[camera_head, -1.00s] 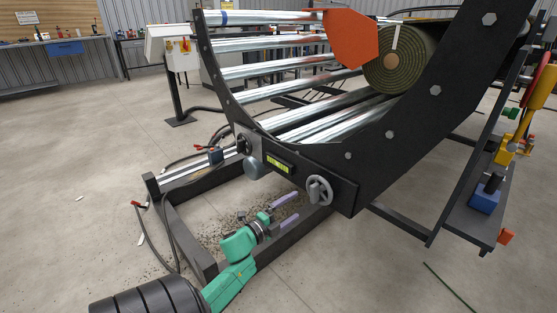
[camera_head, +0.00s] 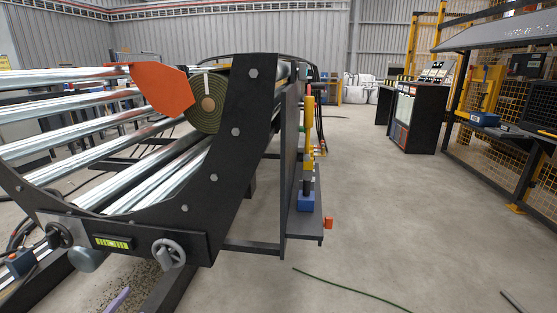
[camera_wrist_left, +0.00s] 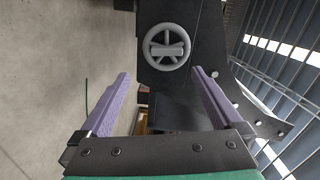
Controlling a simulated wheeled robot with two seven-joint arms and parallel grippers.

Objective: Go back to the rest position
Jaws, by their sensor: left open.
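My left gripper (camera_wrist_left: 157,100) is open and empty in the left wrist view, its two purple fingers apart. A grey handwheel (camera_wrist_left: 167,47) on the black machine frame shows beyond the fingers, apart from them. In the head view only a purple fingertip (camera_head: 117,301) of the left gripper shows at the bottom edge, below the handwheel (camera_head: 168,253). My right gripper is in neither view.
The roller machine (camera_head: 232,150) fills the left of the head view, with a turf roll (camera_head: 209,103) on its rollers beside an orange plate (camera_head: 158,88). A green strip (camera_head: 350,290) lies on the floor. A black cabinet (camera_head: 415,118) stands at the right. Open floor (camera_head: 370,210) lies between.

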